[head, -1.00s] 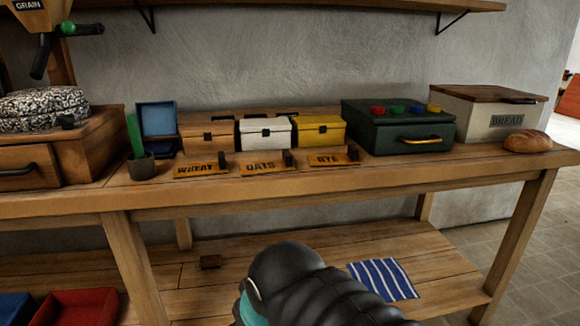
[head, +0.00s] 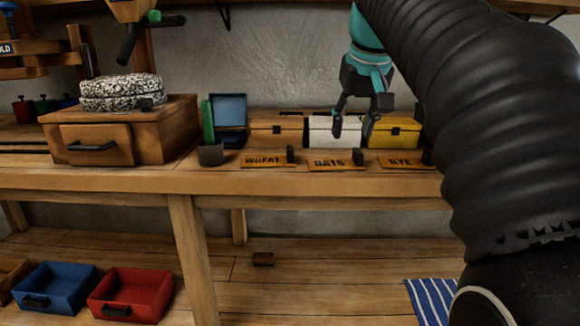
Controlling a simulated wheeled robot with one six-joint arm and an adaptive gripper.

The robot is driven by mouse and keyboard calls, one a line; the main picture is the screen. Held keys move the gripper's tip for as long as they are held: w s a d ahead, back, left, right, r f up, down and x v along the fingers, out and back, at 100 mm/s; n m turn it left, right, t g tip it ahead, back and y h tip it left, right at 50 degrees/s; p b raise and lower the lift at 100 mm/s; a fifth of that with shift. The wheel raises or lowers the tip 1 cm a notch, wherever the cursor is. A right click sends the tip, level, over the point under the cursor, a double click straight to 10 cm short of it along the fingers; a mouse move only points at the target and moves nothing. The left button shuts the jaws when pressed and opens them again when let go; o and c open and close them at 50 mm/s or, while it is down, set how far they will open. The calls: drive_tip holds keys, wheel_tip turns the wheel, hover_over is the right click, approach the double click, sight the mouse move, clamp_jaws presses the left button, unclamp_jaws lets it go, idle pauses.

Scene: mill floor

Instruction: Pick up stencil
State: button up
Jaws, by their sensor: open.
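Three flat wooden stencils lie in a row along the bench front: WHEAT (head: 262,161), OATS (head: 329,164) and RYE (head: 399,161). Each has a small dark upright grip at its right end. My gripper (head: 360,118), dark with a teal wrist, points down in front of the white box, behind and above the OATS and RYE stencils. Its fingers are apart with nothing between them. My black arm comes in from the right and hides the bench beyond the RYE stencil.
Orange (head: 276,130), white (head: 322,131) and yellow (head: 392,133) boxes stand behind the stencils. A dark cup (head: 211,154) with a green item and an open blue box (head: 229,112) stand left. Blue (head: 45,288) and red (head: 130,296) trays sit on the lower shelf.

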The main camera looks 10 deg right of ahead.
drive_tip(key=w+d+r+b, duration=0.1)
drive_tip(key=w+d+r, duration=0.3)
drive_tip(key=d, duration=0.1)
drive_tip(key=b, duration=0.4)
hover_over(359, 151)
drive_tip(key=s, duration=0.2)
drive_tip(key=shift+m, duration=0.3)
wheel_tip(359, 151, down, 8)
drive_tip(key=shift+w+a, duration=0.1)
drive_tip(key=shift+a, duration=0.05)
drive_tip(key=x, duration=0.2)
drive_tip(key=b+x, duration=0.1)
drive_tip(key=x, duration=0.2)
drive_tip(key=shift+s+f+b, duration=0.15)
drive_tip(key=shift+s+b, duration=0.05)
drive_tip(key=shift+b, duration=0.1)
clamp_jaws()
